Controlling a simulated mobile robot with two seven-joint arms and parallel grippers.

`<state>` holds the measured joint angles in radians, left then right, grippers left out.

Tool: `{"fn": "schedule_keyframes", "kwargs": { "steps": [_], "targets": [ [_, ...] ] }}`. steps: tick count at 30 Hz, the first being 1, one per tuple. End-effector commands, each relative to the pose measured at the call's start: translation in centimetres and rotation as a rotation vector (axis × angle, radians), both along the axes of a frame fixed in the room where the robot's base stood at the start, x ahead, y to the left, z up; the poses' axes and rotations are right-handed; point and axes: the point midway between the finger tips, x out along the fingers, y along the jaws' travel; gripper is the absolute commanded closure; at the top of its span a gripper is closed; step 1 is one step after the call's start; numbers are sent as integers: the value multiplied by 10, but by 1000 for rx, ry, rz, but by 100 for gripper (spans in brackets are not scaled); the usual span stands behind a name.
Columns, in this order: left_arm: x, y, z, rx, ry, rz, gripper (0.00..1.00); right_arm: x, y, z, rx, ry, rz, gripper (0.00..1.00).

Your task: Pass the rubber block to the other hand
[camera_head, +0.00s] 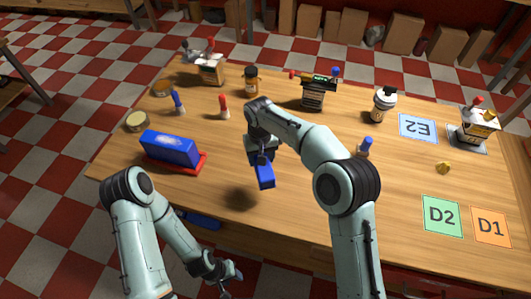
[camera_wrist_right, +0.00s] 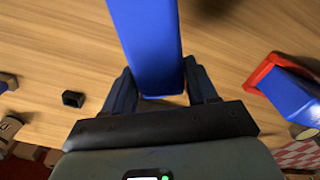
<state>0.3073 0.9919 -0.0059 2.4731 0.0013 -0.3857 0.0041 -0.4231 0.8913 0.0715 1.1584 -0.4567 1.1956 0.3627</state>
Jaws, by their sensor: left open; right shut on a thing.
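A blue block, which I take to be the rubber block (camera_head: 265,177), is held above the table by my right gripper (camera_head: 262,156). In the right wrist view the block (camera_wrist_right: 148,45) sits between the two fingers of the right gripper (camera_wrist_right: 160,92), which is shut on it. The block's far end runs out of the top of that view. My left gripper (camera_head: 228,272) is open and empty, low in the head view, in front of the table's near edge and apart from the block.
A larger blue box (camera_head: 171,147) stands on a red tray (camera_head: 190,168) at the table's left. Bottles, small coloured pieces and boxes stand along the back. Mats D2 (camera_head: 441,215), D1 (camera_head: 490,226) and E2 (camera_head: 418,127) lie at the right. The table below the held block is clear.

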Motion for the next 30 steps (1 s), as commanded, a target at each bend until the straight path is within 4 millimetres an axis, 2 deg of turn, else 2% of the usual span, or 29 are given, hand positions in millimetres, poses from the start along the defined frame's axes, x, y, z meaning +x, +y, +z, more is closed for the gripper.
{"fn": "schedule_keyframes", "kwargs": {
  "steps": [9,15,24,30],
  "targets": [
    [0,0,0,0,0,0,57,-36,-40,32,1,-3,299,74],
    [0,0,0,0,0,0,57,-49,-55,43,1,-1,425,74],
    [0,0,0,0,0,0,57,-30,-76,40,2,0,469,74],
    [0,0,0,0,0,0,57,-11,-62,16,1,2,654,74]
  ]
}}
